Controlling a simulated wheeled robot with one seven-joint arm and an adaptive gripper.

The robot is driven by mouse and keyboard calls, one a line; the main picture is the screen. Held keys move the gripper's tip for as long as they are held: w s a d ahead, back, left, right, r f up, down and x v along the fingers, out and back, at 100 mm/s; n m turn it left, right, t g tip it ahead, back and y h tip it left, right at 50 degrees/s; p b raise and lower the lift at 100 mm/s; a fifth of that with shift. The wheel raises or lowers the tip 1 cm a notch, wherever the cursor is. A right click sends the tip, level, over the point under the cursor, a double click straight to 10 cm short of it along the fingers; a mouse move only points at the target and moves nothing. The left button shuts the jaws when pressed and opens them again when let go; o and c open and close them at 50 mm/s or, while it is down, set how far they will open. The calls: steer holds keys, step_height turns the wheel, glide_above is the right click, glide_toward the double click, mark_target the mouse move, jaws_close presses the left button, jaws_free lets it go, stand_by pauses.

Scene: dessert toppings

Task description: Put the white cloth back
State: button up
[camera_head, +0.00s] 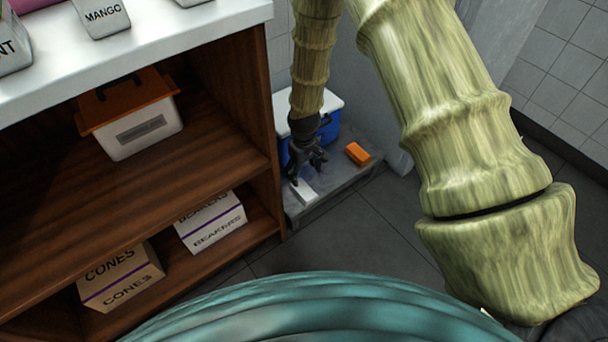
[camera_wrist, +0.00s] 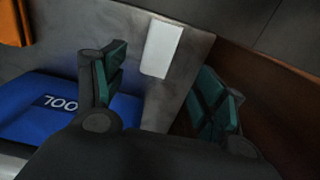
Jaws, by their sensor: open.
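The white cloth (camera_head: 305,192) is a small, flat, folded-looking rectangle. It lies on a low grey slab (camera_head: 335,186) near the slab's front left edge, beside the wooden shelf unit. My gripper (camera_head: 308,164) points down just above and behind the cloth. In the wrist view, the cloth (camera_wrist: 162,48) shows between and beyond the two green-padded fingers of my gripper (camera_wrist: 160,72). The fingers are apart with nothing between them. No contact with the cloth is visible.
A blue box (camera_head: 329,132) with a white lid stands on the slab close behind my gripper. An orange block (camera_head: 357,153) lies to the right. The shelf's wooden side (camera_head: 262,130) rises close on the left. Several labelled boxes stand on the shelves. Tiled floor (camera_head: 360,235) in front is clear.

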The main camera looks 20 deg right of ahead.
steer(key=shift+r, duration=0.95)
steer(key=s+d+f+m, duration=0.1)
steer(key=s+f, duration=0.3)
steer(key=s, duration=0.4)
steer(key=s+d+f+m, duration=0.1)
steer(key=s+f, duration=0.4)
steer(key=s, duration=0.3)
steer(key=s+d+f+m, duration=0.1)
steer(key=s+m, duration=0.1)
steer(key=s, duration=1.8)
steer(key=shift+s+d, duration=0.15)
steer(key=shift+d, duration=0.05)
